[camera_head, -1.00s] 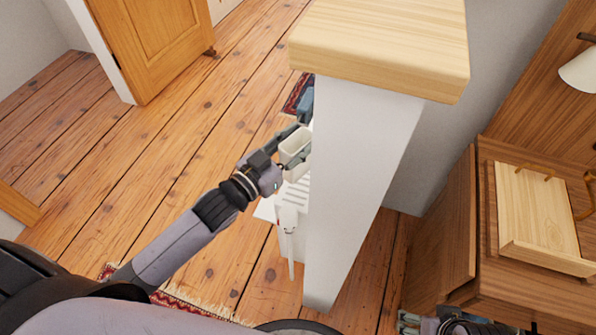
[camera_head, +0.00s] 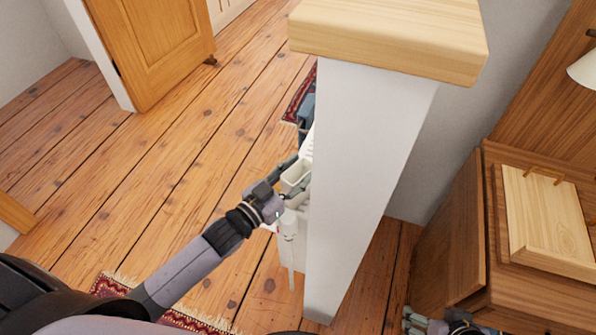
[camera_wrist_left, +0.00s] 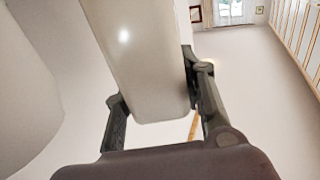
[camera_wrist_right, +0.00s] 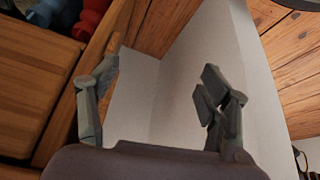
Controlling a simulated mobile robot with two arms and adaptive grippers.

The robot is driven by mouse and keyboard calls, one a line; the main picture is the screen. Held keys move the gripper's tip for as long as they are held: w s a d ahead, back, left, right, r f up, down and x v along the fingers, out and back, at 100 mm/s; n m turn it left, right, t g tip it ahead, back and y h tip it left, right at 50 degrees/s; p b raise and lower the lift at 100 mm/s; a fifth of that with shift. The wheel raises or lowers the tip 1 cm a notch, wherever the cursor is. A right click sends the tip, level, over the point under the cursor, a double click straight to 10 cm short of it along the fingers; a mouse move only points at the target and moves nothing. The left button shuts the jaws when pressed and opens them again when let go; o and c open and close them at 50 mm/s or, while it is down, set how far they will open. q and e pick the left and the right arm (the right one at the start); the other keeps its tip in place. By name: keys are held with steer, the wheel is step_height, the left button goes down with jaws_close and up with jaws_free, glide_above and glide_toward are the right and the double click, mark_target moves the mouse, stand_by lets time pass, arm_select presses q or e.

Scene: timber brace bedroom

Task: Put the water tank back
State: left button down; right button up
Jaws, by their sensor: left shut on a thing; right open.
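My left gripper (camera_head: 292,180) is shut on the water tank (camera_head: 297,174), a cream, open-topped container. The tank is beside the left face of the white pillar, which hides part of it. In the left wrist view the tank (camera_wrist_left: 145,65) sits between the two fingers as a pale, smooth block. A white appliance (camera_head: 291,252) stands below and behind the tank, mostly hidden by the pillar and my gripper. I cannot tell whether the tank touches it. My right gripper (camera_wrist_right: 158,78) is open and empty; it also shows at the bottom right of the head view (camera_head: 437,322).
The white pillar (camera_head: 362,170) with a wooden top (camera_head: 390,35) stands close by my left gripper. A dark blue object (camera_head: 306,112) stands behind the tank. Floor at left is clear.

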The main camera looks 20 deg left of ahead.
mark_target(286, 183)
arm_select(q)
steer(key=c, duration=1)
jaws_free()
steer(key=shift+f, duration=0.1)
steer(key=shift+c, duration=0.2)
arm_select(e)
steer(key=shift+w, duration=0.2)
steer(key=shift+r, duration=0.1)
arm_select(q)
steer(key=shift+s+a, duration=0.15)
steer(key=shift+s, duration=0.15)
steer(key=p+v, duration=0.1)
steer(key=v, duration=0.2)
steer(key=p+v, duration=0.1)
steer(key=v, duration=0.7)
steer(key=shift+s, duration=0.2)
arm_select(e)
steer(key=s, duration=0.1)
steer(key=s+g, duration=0.1)
steer(key=s+d, duration=0.1)
steer(key=shift+s+r+g, duration=0.25)
steer(key=shift+r+g, duration=0.05)
arm_select(q)
steer(key=shift+a, duration=0.1)
